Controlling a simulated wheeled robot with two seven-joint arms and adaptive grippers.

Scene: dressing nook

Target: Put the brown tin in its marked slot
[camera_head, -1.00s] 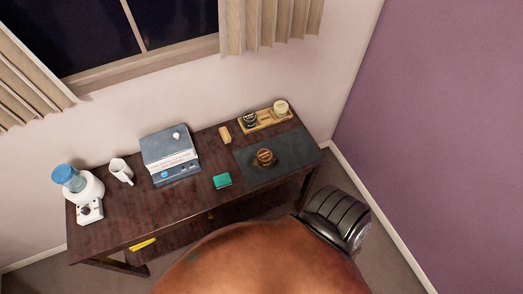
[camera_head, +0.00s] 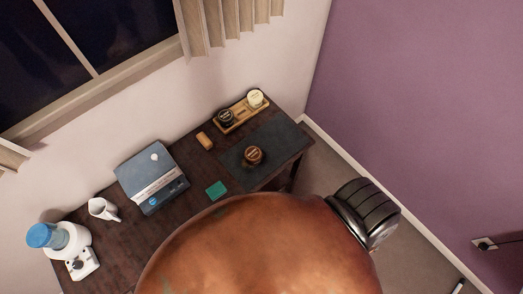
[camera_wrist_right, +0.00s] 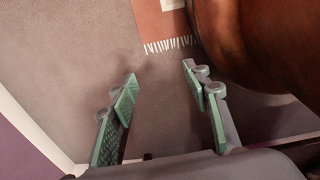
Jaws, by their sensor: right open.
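The brown tin (camera_head: 253,155) stands on a dark mat (camera_head: 272,143) at the right end of the desk in the head view. Behind it, at the back edge, a wooden tray (camera_head: 243,113) holds a black tin (camera_head: 226,117) at its left end and a cream tin (camera_head: 256,98) at its right end. The space between them looks empty. My right gripper (camera_wrist_right: 160,100) shows in the right wrist view, open and empty above the floor, away from the desk. In the head view its fingers cannot be seen. My left gripper is not in view.
The desk also holds a tan block (camera_head: 204,140), a teal block (camera_head: 216,190), a blue-grey box (camera_head: 152,177), a white mug (camera_head: 103,209) and a white device with a blue top (camera_head: 62,240). A purple wall (camera_head: 420,100) stands right of the desk.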

